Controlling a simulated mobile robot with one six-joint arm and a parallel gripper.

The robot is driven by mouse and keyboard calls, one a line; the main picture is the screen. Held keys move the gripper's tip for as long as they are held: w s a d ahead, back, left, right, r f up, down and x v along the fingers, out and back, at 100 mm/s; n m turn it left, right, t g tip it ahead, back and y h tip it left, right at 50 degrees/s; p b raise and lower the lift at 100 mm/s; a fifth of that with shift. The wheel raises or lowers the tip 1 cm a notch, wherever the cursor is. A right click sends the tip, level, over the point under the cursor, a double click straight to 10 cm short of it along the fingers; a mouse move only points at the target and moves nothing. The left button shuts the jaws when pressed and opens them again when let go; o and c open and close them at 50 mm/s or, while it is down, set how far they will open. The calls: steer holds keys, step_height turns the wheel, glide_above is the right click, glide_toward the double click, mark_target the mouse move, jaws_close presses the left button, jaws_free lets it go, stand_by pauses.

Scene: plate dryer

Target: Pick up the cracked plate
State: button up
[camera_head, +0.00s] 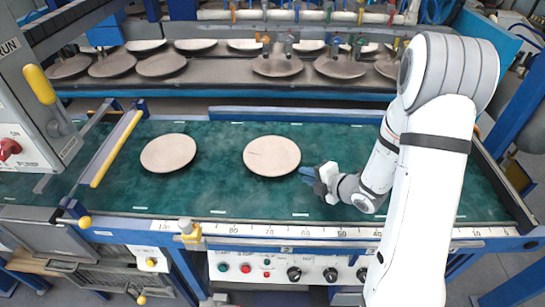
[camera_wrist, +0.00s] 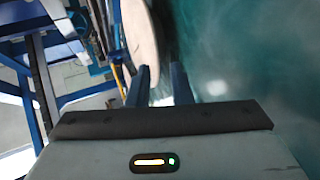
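A round beige plate (camera_head: 272,156) lies on the green belt in the middle of the head view. A faint thin line shows on its left part, perhaps a crack. My gripper (camera_head: 308,173) is low over the belt, just right of and in front of this plate's edge. In the wrist view, the two fingers (camera_wrist: 161,72) stand apart with a gap between them. A plate's edge (camera_wrist: 141,32) shows beyond the left finger and partly in line with the gap. I cannot tell whether a finger touches it.
A second plate (camera_head: 168,153) lies on the belt (camera_head: 225,193) to the left with no clear mark. A rack (camera_head: 215,86) with several plates runs along the back. A yellow-edged bar (camera_head: 116,149) crosses the belt at left. The front rail (camera_head: 330,232) carries a scale.

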mark_target(291, 170)
steer(key=p+x, duration=0.1)
steer(key=x, duration=0.3)
steer(key=p+x, duration=0.1)
steer(key=x, duration=0.2)
steer(key=shift+w+a+r, duration=0.1)
steer(key=shift+a, duration=0.4)
steer(key=shift+c, duration=0.3)
jaws_close()
